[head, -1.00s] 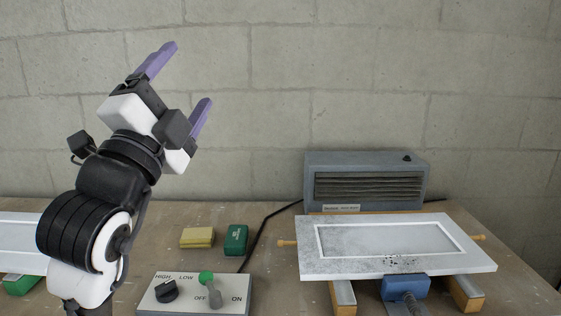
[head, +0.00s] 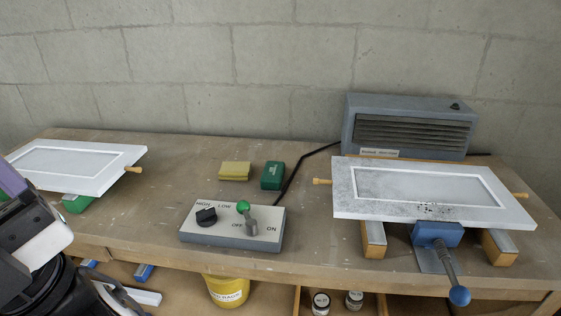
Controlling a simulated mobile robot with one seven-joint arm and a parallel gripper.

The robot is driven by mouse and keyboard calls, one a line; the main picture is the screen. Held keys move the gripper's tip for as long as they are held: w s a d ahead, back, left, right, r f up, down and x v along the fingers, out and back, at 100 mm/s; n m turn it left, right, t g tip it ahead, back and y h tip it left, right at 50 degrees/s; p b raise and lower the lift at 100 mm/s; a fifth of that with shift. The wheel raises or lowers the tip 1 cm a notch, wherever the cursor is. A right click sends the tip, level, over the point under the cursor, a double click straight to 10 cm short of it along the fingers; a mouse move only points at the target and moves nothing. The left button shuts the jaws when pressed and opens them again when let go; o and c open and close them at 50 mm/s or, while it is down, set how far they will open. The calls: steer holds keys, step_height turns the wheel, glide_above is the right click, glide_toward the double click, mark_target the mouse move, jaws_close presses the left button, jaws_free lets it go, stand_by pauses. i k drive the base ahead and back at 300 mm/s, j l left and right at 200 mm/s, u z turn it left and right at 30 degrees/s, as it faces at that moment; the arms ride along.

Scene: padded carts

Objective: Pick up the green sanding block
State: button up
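The green sanding block (head: 272,175) lies on the workbench (head: 330,258) in the head view, just right of a yellow sponge-like block (head: 235,171) and behind the switch box (head: 232,232). It stands clear of my gripper (head: 12,185), which is at the far left edge, well to its left. Only part of one purple finger and the white and black wrist show there; the fingertips are cut off by the frame, so I cannot tell how far apart the fingers are.
A white framed panel (head: 350,204) rests on wooden supports at the right, with a blue clamp (head: 437,234) at its front. A grey heater (head: 345,138) stands behind it, with a black cable near the green block. Another panel (head: 30,184) lies at the left above a green support (head: 78,204).

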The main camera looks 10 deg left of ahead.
mark_target(272, 180)
steer(key=j, duration=0.6)
steer(key=i, duration=0.95)
